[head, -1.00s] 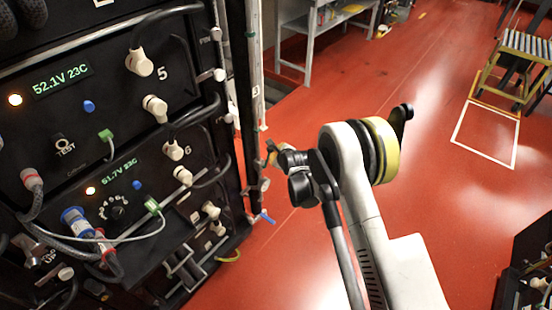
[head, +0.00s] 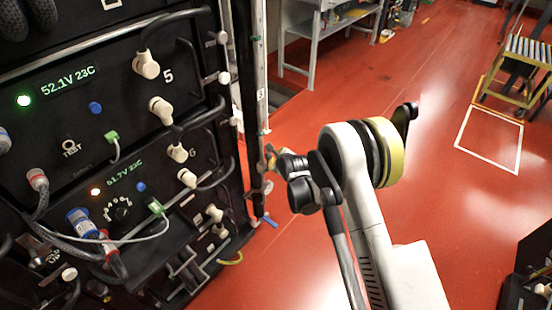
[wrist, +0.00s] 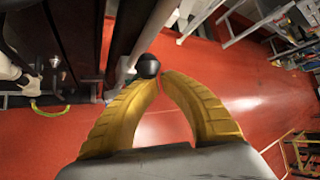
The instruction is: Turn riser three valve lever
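A pale vertical riser pipe (head: 261,60) runs down the right edge of the battery rack and carries a small tag that seems to read 3. A small blue lever (head: 268,220) sticks out low on it, below my gripper. My gripper (head: 268,152) is beside the pipe at mid-height. In the wrist view my gripper's yellow fingers (wrist: 159,78) curve inward with their tips nearly together and nothing visible between them. A round black end (wrist: 147,66) on a pale bar lies at the left fingertip; contact cannot be told. A bit of blue (wrist: 110,95) shows left of the fingers.
The battery rack (head: 110,85), with knobs, cables and handles, fills the left. A grey metal table (head: 325,30) stands behind. A yellow step stand (head: 518,70) is at the back right. Open red floor (head: 420,200) lies right of the arm.

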